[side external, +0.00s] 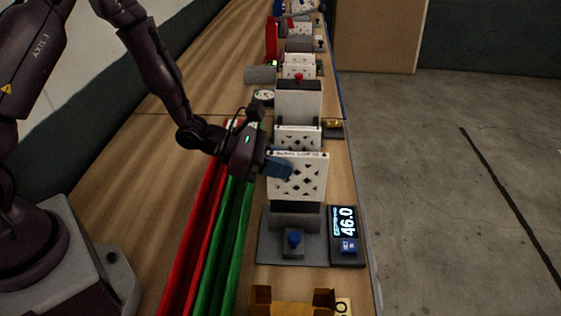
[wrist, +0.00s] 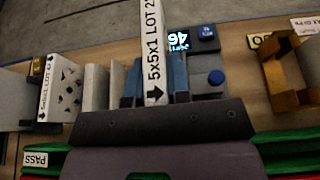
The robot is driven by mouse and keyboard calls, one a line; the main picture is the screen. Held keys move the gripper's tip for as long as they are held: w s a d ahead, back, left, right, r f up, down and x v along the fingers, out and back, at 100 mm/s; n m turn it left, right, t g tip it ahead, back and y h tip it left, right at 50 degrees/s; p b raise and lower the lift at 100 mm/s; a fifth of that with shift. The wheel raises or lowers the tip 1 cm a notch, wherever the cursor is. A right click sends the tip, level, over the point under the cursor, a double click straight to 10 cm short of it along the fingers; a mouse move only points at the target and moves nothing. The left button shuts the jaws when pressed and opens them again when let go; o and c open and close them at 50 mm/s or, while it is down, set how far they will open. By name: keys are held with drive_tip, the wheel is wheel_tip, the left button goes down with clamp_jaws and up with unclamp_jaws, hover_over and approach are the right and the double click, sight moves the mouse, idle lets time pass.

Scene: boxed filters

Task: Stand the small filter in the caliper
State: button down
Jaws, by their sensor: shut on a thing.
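A white filter with a lattice of holes (side external: 303,187) is held upright by my gripper (side external: 281,168). In the wrist view its label edge (wrist: 152,40) reads "5x5x1 LOT", and the blue fingers of my gripper (wrist: 156,88) close on both sides of it. The caliper (side external: 266,248) is a grey base with dark blocks, a blue knob and a display (side external: 345,222) reading 46.0. The filter is over the caliper's rear part. Whether its lower edge rests in the caliper or hangs just above it, I cannot tell.
More white filters (side external: 297,139) and grey blocks stand in a row behind. Red (side external: 200,218) and green (side external: 232,220) rails run along the left. A yellow-brown open holder (side external: 262,297) is at the front. The bench edge and floor lie to the right.

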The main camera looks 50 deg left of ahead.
sight(281, 197)
drive_tip(key=shift+f, duration=0.15)
drive_tip(key=shift+f, duration=0.9)
drive_tip(key=shift+f, duration=0.3)
drive_tip(key=shift+f, duration=1)
drive_tip(key=shift+f, duration=0.35)
drive_tip(key=shift+f, duration=0.7)
drive_tip(key=c, duration=1)
unclamp_jaws()
